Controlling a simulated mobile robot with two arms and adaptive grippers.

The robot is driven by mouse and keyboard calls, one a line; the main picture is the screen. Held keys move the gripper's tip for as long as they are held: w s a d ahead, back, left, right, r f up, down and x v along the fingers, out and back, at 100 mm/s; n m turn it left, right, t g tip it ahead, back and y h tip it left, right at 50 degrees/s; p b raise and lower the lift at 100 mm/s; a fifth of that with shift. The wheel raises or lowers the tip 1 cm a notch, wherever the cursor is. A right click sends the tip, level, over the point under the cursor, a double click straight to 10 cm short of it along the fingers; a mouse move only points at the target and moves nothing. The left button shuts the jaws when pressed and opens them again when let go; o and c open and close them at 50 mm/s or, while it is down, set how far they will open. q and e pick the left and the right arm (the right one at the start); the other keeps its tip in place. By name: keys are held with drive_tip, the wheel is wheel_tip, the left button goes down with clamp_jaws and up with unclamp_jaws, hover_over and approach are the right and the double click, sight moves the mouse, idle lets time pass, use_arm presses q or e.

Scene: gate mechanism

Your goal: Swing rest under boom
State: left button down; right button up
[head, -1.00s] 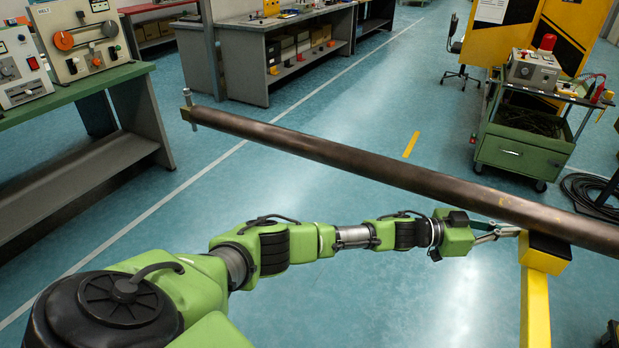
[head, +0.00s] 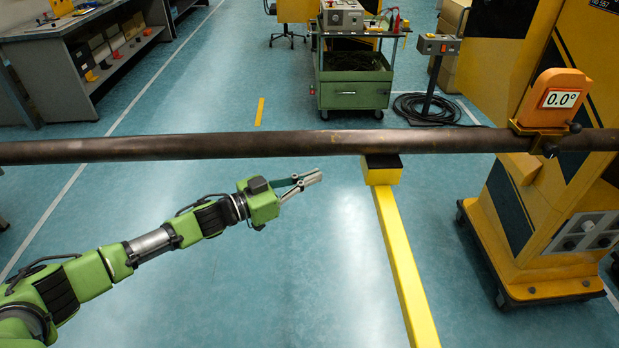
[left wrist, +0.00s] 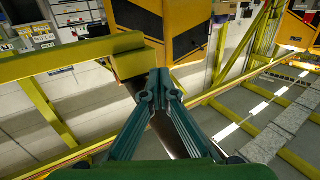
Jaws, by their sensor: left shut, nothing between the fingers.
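The boom (head: 250,145) is a long dark metal tube that runs level across the head view. The rest (head: 395,235) is a yellow bar with a black pad (head: 381,161) on its end block, and the pad lies directly under the boom. My left gripper (head: 316,176) is shut and empty, below the boom and to the left of the rest's end block, apart from it in the head view. In the left wrist view the shut fingers (left wrist: 158,80) point up toward the rest's yellow block (left wrist: 132,64). My right gripper is in neither view.
A yellow and black gate cabinet (head: 540,220) on casters stands at the right. An orange display (head: 560,98) on the boom reads 0.0°. A green cart (head: 353,82) and coiled cable (head: 430,108) stand behind. The floor left of the rest is clear.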

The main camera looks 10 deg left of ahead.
use_arm(q)
drive_tip(key=shift+a, duration=0.15)
drive_tip(key=shift+f, duration=0.1)
drive_tip(key=s+a+f+n+y, duration=0.2)
drive_tip(key=a+f+y, duration=0.1)
drive_tip(key=f, duration=0.7)
drive_tip(key=s+a+f+n+y, duration=0.1)
drive_tip(key=s+a+f+y, duration=0.15)
drive_tip(key=f, duration=0.75)
drive_tip(key=s+a+f+n+y, duration=0.15)
drive_tip(key=a+f+y, duration=0.25)
drive_tip(key=f, duration=0.6)
drive_tip(key=s+a+f+n+g+y, duration=0.2)
drive_tip(key=s+a+f+g, duration=0.15)
drive_tip(key=s+f, duration=1.1)
drive_tip(key=s+d+f+g, duration=0.1)
drive_tip(key=s+f, duration=0.4)
drive_tip(key=s, duration=0.7)
drive_tip(key=s+f+g+y, duration=0.1)
drive_tip(key=s+f+g, duration=0.3)
drive_tip(key=s, duration=0.8)
drive_tip(key=s+d+f+g, duration=0.1)
drive_tip(key=s+f, duration=0.5)
drive_tip(key=s, duration=0.6)
drive_tip(key=shift+s+d+f+g+y, duration=0.35)
drive_tip(key=shift+s+g, duration=0.05)
drive_tip(key=shift+g, duration=0.45)
drive_tip(key=shift+n, duration=0.25)
